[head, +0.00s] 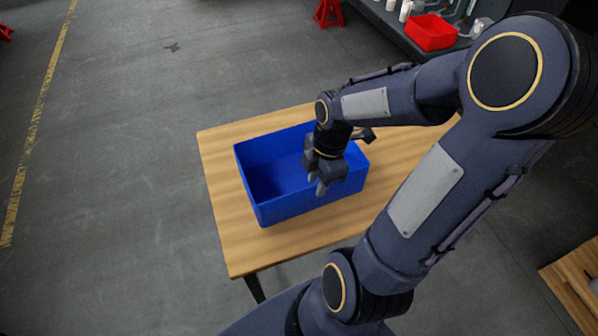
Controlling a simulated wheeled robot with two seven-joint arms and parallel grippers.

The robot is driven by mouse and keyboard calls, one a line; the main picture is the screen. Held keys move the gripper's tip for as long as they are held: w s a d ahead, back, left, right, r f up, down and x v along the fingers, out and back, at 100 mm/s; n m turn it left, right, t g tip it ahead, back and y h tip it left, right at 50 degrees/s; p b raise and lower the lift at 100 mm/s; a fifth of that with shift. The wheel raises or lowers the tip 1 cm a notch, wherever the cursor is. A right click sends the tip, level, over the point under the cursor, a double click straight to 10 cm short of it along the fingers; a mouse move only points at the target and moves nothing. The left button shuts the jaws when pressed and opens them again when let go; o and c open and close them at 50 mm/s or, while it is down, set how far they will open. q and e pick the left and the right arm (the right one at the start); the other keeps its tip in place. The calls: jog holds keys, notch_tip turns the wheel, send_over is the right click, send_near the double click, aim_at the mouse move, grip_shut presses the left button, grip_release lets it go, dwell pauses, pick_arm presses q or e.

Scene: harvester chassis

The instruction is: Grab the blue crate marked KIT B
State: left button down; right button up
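An open blue crate (290,207) sits on a small wooden table (222,190) in the middle of the head view. The part of its inside that I can see looks empty. No KIT B marking can be read on the sides that show. My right gripper (317,186) points down over the right part of the crate, in front of its near wall in the picture. The fingers are small and dark; I cannot tell whether they are open or shut, or whether they touch the crate. The wrist and forearm hide the crate's right back part. My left gripper is not in view.
A red bin (431,32) and several white containers stand on a dark bench at the top right. A red stand (329,13) is on the floor at the top. Another wooden surface (578,283) shows at the lower right.

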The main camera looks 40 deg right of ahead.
jog(key=f, duration=0.4)
jog(key=shift+w+a+f, duration=0.1)
jog(key=shift+w+f, duration=0.15)
jog(key=shift+f, duration=0.05)
grip_shut()
jog(key=shift+r, duration=0.1)
dwell(1.0)
